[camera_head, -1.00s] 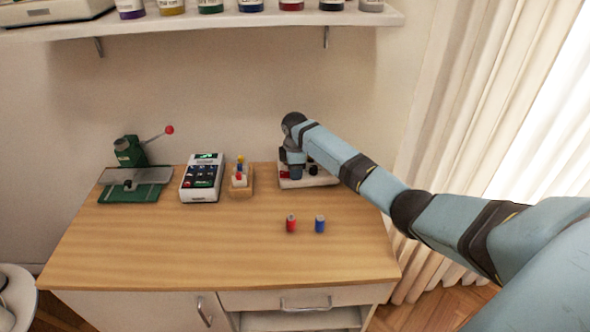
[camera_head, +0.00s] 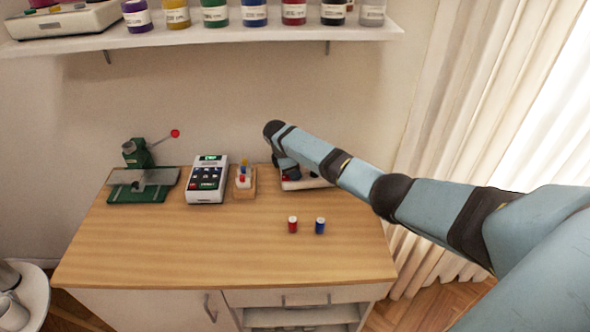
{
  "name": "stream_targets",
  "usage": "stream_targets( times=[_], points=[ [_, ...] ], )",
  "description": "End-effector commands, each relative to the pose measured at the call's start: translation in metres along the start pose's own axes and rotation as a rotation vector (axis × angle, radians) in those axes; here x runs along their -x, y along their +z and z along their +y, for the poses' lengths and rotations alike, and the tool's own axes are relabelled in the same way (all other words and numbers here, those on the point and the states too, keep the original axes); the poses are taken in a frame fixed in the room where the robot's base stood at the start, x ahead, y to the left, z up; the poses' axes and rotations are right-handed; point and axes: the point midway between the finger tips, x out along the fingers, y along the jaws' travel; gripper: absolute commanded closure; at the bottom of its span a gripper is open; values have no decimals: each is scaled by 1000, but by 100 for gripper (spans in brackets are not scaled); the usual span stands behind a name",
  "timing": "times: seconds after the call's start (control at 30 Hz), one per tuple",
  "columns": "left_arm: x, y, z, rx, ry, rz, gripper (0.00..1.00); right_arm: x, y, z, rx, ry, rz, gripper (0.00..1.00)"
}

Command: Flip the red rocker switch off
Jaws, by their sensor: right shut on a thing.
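A low white box (camera_head: 310,183) stands at the back right of the wooden table, mostly behind my right arm. A small red part, which looks like the red rocker switch (camera_head: 286,178), shows at its left end. My right gripper (camera_head: 287,170) points down at this end of the box, right over the red part. Its fingers are small and mostly hidden by the wrist, and it is shut on what appears to be the red switch. Whether the switch is on or off cannot be seen. My left gripper is not in view.
A wooden holder with colored pegs (camera_head: 244,182), a white keypad device (camera_head: 207,180) and a green press with a red-knobbed lever (camera_head: 143,180) stand left of the box. A red spool (camera_head: 293,225) and a blue spool (camera_head: 320,226) stand in front. The table's front left is clear.

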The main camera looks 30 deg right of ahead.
Motion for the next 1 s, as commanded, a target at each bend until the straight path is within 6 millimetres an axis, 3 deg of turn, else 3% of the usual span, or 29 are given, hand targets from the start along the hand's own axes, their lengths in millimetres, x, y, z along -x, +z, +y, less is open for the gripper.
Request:
stream_targets(
  times=[0.03, 0.07, 0.13, 0.17, 0.43, 0.57, 1.0],
  points=[
    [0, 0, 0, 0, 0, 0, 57, 0, 0, 0, 0, 1, 0, 96],
    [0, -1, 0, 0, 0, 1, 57, 0, 0, 0, 0, 1, 0, 66],
    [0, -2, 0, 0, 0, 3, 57, 0, 0, 0, 0, 1, 0, 49],
    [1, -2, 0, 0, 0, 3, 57, 0, 0, 0, 0, 1, 0, 47],
    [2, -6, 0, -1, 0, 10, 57, 1, 0, 0, -1, 1, 1, 47],
    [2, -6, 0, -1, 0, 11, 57, 10, 0, 1, -1, 1, 1, 47],
    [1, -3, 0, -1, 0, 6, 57, 103, 0, 1, 0, 3, 2, 47]
  ],
)
